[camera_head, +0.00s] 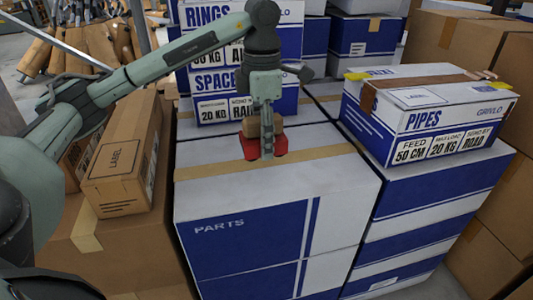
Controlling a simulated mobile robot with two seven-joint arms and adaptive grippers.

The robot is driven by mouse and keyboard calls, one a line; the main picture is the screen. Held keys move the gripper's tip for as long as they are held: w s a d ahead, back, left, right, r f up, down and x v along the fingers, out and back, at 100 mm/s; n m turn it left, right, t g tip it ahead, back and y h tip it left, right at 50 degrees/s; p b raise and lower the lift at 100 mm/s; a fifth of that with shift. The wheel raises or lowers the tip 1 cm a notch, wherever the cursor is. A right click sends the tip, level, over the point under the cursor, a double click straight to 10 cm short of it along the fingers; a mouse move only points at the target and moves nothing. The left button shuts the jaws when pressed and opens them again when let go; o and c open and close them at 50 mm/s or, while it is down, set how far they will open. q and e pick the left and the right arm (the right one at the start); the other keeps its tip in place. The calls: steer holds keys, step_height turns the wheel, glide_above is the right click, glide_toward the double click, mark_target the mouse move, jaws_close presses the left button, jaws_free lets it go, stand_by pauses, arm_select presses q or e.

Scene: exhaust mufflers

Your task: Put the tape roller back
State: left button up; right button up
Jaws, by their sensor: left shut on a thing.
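The tape roller (281,148) has a red body and a tan roll. It is on or just above the top of the white and blue PARTS box (220,190), near its tan tape strip; I cannot tell whether it touches the box. My left gripper (267,142) points straight down over the tape roller and is shut on it, hiding part of it. My right gripper is out of view.
A white and blue PIPES box (425,110) stands to the right on another box. RINGS and SPACE boxes (225,110) stand behind the gripper. A brown labelled carton (115,165) is at the left. The front of the PARTS box top is clear.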

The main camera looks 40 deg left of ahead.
mark_target(267, 166)
arm_select(q)
steer(key=shift+w+a+f, duration=0.15)
steer(key=shift+w+f, duration=0.4)
steer(key=shift+w, duration=0.35)
steer(key=shift+w+f, duration=0.1)
steer(key=shift+f, duration=1.95)
steer(key=shift+f, duration=0.15)
steer(key=o, duration=1.5)
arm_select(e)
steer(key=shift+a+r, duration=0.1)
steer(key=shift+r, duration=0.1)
